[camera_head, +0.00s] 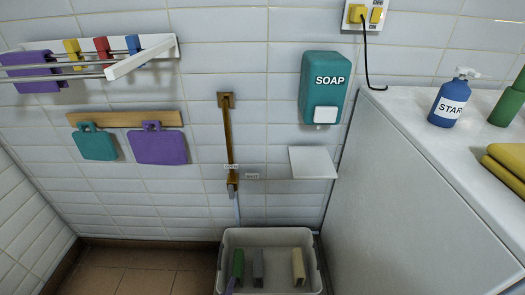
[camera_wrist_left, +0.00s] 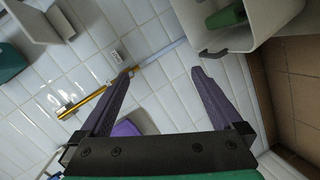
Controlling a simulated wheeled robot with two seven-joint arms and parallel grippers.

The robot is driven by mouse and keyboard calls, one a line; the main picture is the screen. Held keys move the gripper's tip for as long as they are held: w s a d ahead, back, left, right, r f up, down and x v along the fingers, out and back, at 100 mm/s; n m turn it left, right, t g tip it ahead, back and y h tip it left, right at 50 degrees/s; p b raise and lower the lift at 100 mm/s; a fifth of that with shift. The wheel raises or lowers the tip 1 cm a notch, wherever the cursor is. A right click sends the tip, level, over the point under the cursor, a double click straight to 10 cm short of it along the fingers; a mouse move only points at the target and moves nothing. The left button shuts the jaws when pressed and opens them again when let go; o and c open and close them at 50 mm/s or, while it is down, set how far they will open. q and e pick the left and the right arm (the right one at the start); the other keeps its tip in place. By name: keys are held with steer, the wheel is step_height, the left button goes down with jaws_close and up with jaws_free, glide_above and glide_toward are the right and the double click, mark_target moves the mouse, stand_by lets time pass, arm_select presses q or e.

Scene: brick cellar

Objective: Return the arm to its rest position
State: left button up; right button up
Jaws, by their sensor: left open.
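My left gripper (camera_wrist_left: 163,73) fills the lower part of the left wrist view. Its two dark purple fingers are spread wide, with nothing between them. Beyond them are the white tiled wall and a corner of the grey bin (camera_wrist_left: 214,42). The rest of my left arm is out of frame there. My right gripper is in neither view.
The bin (camera_head: 318,268) holds several upright blocks. A brown lever (camera_head: 231,140), a teal soap dispenser (camera_head: 323,85) and a small white shelf (camera_head: 313,162) are on the wall. A white-topped counter (camera_head: 440,140) stands right. Purple (camera_head: 158,147) and teal (camera_head: 96,145) boards hang left.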

arm_select(q)
steer(key=s+a+f+m+g+p, duration=0.35)
steer(key=s+f+m+g, duration=0.35)
steer(key=s+f, duration=0.45)
steer(key=s+a+f+m+g+y+p, duration=0.1)
steer(key=s+a+f+m+g, duration=0.2)
steer(key=s+a, duration=0.2)
steer(key=s+a+f+m+g+y, duration=0.1)
steer(key=s+a+f+m+g, duration=0.2)
steer(key=s+a, duration=0.3)
steer(key=s+m, duration=0.1)
steer(key=s, duration=0.4)
steer(key=shift+s+a+g+p, duration=0.15)
steer(key=shift+s+g+p, duration=0.15)
steer(key=shift+p, duration=0.05)
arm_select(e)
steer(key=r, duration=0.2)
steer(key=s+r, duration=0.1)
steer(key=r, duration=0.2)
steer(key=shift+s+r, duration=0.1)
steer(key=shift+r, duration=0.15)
arm_select(q)
steer(key=shift+f, duration=0.1)
steer(key=shift+c, duration=0.3)
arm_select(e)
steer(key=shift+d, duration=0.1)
